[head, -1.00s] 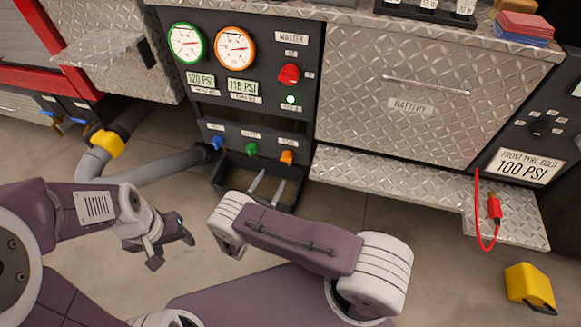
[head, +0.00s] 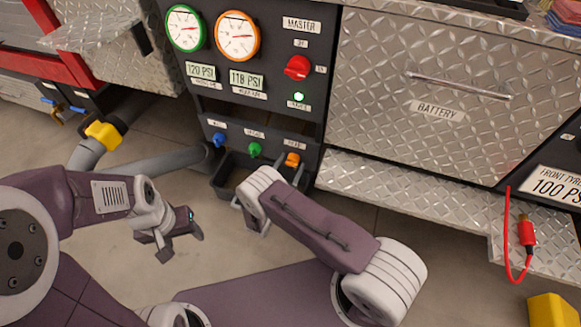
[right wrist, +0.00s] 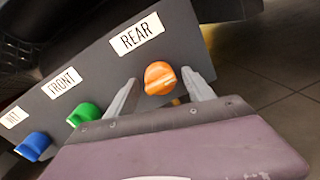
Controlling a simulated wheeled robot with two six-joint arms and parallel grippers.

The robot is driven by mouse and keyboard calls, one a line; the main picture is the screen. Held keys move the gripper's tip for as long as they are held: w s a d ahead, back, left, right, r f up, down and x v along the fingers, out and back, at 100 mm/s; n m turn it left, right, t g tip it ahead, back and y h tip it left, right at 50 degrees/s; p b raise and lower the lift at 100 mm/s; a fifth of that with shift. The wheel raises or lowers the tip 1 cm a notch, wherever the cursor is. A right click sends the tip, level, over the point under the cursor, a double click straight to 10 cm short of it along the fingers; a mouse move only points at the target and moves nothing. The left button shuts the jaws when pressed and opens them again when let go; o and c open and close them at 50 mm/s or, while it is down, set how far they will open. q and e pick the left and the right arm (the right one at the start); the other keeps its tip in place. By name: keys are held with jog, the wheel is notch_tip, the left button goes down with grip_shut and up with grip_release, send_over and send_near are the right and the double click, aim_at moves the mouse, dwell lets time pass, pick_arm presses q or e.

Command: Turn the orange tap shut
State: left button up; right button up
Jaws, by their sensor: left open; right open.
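The orange tap (head: 292,160) sits under the REAR label at the right end of a row of taps on the dark panel. In the right wrist view the orange tap (right wrist: 160,78) stands between the two spread fingers of my right gripper (right wrist: 159,80), with a gap to each finger. In the head view my right forearm hides most of that gripper. My left gripper (head: 181,246) is open and empty, low at the left, away from the panel.
A green tap (head: 254,149) and a blue tap (head: 219,140) are left of the orange one. A red master knob (head: 297,67) and gauges sit above. A dark tray (head: 226,178) is below. A diamond-plate ledge (head: 400,190) juts out at right.

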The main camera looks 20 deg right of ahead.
jog(key=c, duration=1.3)
jog(key=shift+n, duration=0.3)
jog(key=n, duration=0.3)
jog(key=shift+n, duration=0.4)
jog(key=n, duration=0.4)
jog(key=shift+a+n+t, duration=0.1)
jog(key=shift+n+t, duration=0.3)
jog(key=n, duration=0.4)
jog(key=shift+n+b, duration=0.35)
jog(key=shift+n, duration=0.05)
jog(key=shift+f+n+t, duration=0.1)
jog(key=shift+n+t, duration=0.2)
jog(key=shift+n, duration=2)
jog(key=shift+n+y, duration=0.3)
jog(key=shift+y, duration=0.1)
